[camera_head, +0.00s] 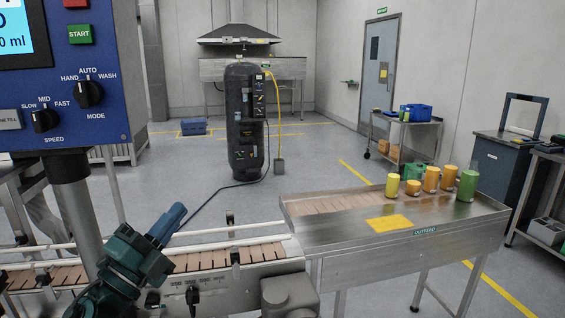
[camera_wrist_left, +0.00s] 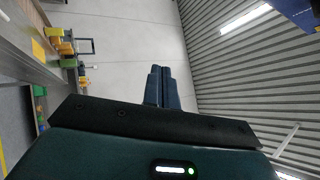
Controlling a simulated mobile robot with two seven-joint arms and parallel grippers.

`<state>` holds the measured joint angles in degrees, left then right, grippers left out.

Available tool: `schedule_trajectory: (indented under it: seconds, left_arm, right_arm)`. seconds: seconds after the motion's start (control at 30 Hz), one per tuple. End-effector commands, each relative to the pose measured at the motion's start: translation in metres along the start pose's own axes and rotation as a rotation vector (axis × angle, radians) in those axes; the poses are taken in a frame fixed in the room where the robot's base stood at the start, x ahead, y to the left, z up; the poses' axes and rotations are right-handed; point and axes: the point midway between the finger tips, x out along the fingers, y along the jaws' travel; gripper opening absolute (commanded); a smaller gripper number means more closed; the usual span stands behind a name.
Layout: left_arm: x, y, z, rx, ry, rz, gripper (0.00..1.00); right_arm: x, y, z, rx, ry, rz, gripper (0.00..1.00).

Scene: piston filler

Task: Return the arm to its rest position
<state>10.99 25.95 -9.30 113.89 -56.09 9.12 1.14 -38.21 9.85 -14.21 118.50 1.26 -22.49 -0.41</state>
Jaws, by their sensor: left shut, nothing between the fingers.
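My left gripper (camera_head: 168,224) is at the lower left of the head view, in front of the slatted conveyor (camera_head: 200,259). Its blue fingers point up and to the right and are closed together with nothing between them. In the left wrist view the gripper (camera_wrist_left: 157,70) also shows its two fingers side by side, with the wall and ceiling behind. The gripper touches nothing that I can see. My right gripper is in neither view.
A blue control panel (camera_head: 95,120) with knobs stands close at the left on a dark post. The outfeed table (camera_head: 345,240) at right carries several yellow, orange and green containers (camera_head: 431,179). A dark tank (camera_head: 245,120) stands behind on open floor.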

Motion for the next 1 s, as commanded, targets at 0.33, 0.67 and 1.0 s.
schedule_trajectory:
  seconds: [0.33, 0.67, 1.0]
  left_arm:
    - [-0.183, 0.183, -0.058, -0.970, -0.620, 0.378, 0.00]
    - [-0.308, 0.237, -0.148, -1.419, -1.016, 0.621, 0.00]
    - [-0.318, 0.240, -0.157, -1.456, -1.048, 0.641, 0.00]
  right_arm:
    - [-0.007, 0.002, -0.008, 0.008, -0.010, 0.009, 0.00]
    - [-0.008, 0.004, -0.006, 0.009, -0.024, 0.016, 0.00]
    - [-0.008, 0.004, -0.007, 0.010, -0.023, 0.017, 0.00]
